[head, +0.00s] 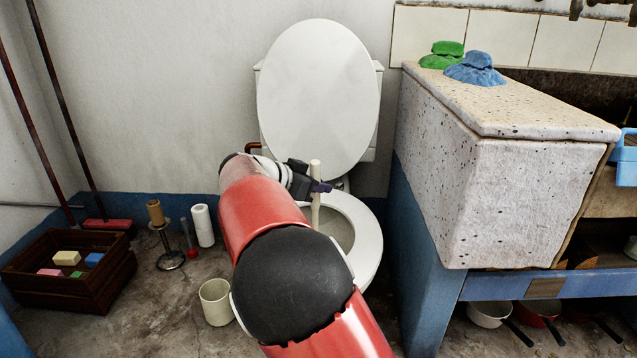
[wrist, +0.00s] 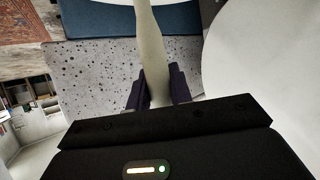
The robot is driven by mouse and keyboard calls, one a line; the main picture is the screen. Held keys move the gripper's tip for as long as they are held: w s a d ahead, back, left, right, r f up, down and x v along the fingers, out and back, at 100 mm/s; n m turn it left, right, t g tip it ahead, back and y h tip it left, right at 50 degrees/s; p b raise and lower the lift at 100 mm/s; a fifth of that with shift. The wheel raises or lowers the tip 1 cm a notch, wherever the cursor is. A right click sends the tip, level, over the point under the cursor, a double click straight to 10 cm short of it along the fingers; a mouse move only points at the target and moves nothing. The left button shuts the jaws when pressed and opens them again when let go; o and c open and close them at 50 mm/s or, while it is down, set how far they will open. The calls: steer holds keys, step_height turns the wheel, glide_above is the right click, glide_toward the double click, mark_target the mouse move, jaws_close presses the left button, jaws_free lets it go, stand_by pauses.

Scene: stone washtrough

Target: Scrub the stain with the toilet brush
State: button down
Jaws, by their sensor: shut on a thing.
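The toilet brush shows as a pale, upright handle (head: 315,172) over the toilet, and in the wrist view as a pale shaft (wrist: 149,50) between the fingers. My gripper (head: 318,187) is shut on this handle; its dark fingers also show in the wrist view (wrist: 157,88). The white toilet (head: 370,238) has its lid (head: 318,95) raised. The handle runs down into the bowl opening. The brush head is hidden behind my arm and the bowl rim. I cannot make out a stain in either view.
A speckled stone washtrough (head: 520,195) stands close on the right, with green (head: 445,52) and blue (head: 475,70) cloths on top. A cream cup (head: 214,302), paper rolls (head: 203,225) and a wooden crate (head: 70,295) are on the floor at left.

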steer(key=shift+w+a+p, duration=0.1)
steer(key=shift+a+p, duration=0.2)
steer(key=shift+a, duration=1.3)
steer(key=shift+f, duration=0.1)
steer(key=shift+s+b, duration=1.2)
steer(key=shift+s, duration=1.4)
